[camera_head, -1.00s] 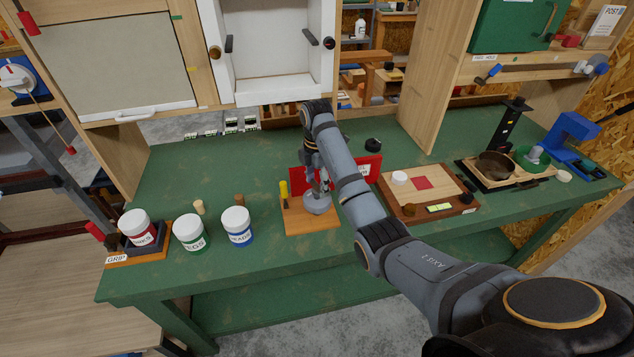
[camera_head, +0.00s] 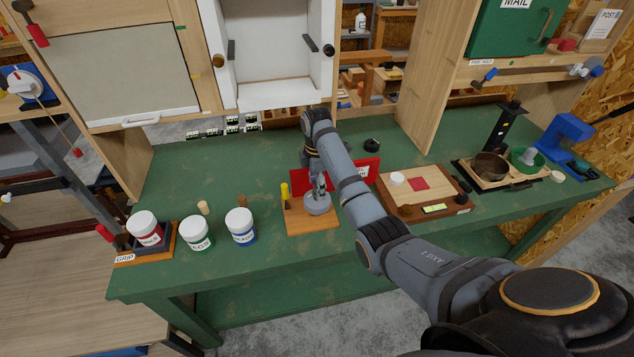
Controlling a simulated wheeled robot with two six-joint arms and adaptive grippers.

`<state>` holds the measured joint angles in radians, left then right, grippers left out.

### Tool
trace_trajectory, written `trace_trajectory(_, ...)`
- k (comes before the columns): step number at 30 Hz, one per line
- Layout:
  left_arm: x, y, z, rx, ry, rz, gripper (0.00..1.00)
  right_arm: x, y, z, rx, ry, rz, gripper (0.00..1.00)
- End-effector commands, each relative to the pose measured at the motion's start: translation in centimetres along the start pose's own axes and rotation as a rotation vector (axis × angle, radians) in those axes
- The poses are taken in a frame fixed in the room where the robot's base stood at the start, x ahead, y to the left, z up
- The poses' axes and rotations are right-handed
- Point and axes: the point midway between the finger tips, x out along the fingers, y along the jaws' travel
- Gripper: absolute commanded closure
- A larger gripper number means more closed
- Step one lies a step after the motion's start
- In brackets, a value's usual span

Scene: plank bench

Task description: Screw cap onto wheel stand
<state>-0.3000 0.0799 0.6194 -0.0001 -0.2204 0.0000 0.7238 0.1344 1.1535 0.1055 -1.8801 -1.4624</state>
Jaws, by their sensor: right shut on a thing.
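The wheel stand is a small wooden base (camera_head: 300,223) near the bench's front edge, in front of a red panel. A yellow-topped peg (camera_head: 284,191) stands upright at its left, and a round grey wheel-like piece (camera_head: 317,206) sits on its right half. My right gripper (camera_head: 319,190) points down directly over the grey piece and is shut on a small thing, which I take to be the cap. The cap is mostly hidden by the fingers, so I cannot tell whether it touches the stand. My left gripper is not in view.
Several white-lidded jars (camera_head: 240,228) stand left of the stand, with small wooden pegs (camera_head: 203,208) behind them. A wooden board (camera_head: 410,183) lies to the right. The green bench top (camera_head: 220,170) is clear behind the jars.

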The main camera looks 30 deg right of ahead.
Motion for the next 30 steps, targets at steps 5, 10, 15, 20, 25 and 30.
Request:
trace_trajectory(5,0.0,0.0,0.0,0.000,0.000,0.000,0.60,0.0,0.0,0.0,0.001,0.000,0.001,0.76)
trace_trajectory(10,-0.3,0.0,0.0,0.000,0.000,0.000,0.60,-0.1,0.0,0.0,0.012,0.000,0.000,0.76)
trace_trajectory(15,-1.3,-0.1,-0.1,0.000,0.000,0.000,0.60,-0.2,-0.1,0.0,0.066,0.000,-0.002,0.76)
trace_trajectory(20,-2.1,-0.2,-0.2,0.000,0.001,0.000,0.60,-0.2,-0.1,0.0,0.122,0.000,-0.002,0.76)
trace_trajectory(25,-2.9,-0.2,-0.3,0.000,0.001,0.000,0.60,-0.2,0.0,0.0,0.183,0.000,-0.002,0.76)
trace_trajectory(30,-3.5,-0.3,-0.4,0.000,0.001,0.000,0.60,-0.1,0.0,0.0,0.236,0.000,-0.001,0.76)
